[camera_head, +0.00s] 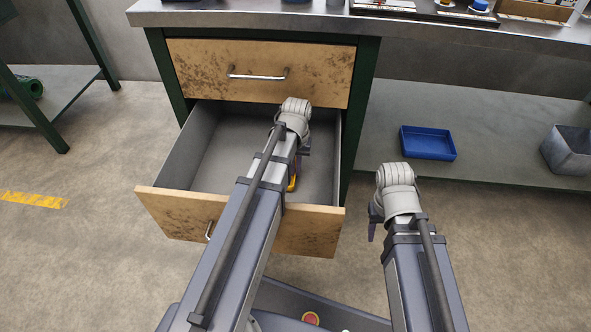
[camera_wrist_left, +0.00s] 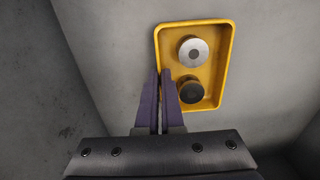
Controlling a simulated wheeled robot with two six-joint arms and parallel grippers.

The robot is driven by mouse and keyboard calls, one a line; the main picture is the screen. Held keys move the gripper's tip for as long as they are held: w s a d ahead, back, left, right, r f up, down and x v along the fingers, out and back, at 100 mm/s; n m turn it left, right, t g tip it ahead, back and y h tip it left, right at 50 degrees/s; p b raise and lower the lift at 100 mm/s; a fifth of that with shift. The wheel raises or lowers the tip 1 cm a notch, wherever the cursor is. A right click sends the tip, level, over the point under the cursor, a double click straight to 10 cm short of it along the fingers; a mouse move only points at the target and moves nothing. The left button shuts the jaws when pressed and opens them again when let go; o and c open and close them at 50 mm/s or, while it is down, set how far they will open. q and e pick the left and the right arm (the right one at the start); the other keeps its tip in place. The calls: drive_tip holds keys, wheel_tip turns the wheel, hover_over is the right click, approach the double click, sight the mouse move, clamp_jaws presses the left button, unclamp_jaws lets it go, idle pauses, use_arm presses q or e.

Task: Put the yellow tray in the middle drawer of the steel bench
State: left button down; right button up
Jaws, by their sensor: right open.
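The yellow tray (camera_wrist_left: 222,75) is inside the open drawer (camera_head: 170,160) of the steel bench (camera_head: 450,25). A silver round piece (camera_wrist_left: 193,51) and a black round piece (camera_wrist_left: 189,90) are in the tray. In the head view only a sliver of the tray (camera_head: 292,184) shows beside my left arm. My left gripper (camera_wrist_left: 160,72) reaches down into the drawer, its fingers close together on the tray's left wall. I cannot tell whether the tray touches the drawer floor. My right gripper (camera_head: 372,230) is open and empty, right of the drawer, partly hidden by its wrist.
The top drawer (camera_head: 260,60) above is shut. A blue tray (camera_head: 428,142) and a grey bin (camera_head: 567,152) sit on the lower shelf (camera_head: 490,120) at right. Items stand on the bench top. The floor left of the drawer is clear.

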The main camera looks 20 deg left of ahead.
use_arm(q)
drive_tip(key=shift+f, duration=0.15)
drive_tip(key=c, duration=1.1)
unclamp_jaws()
drive_tip(key=shift+o, duration=0.2)
drive_tip(key=shift+r, duration=0.2)
wheel_tip(320, 180, up, 12)
drive_tip(key=p, duration=1.2)
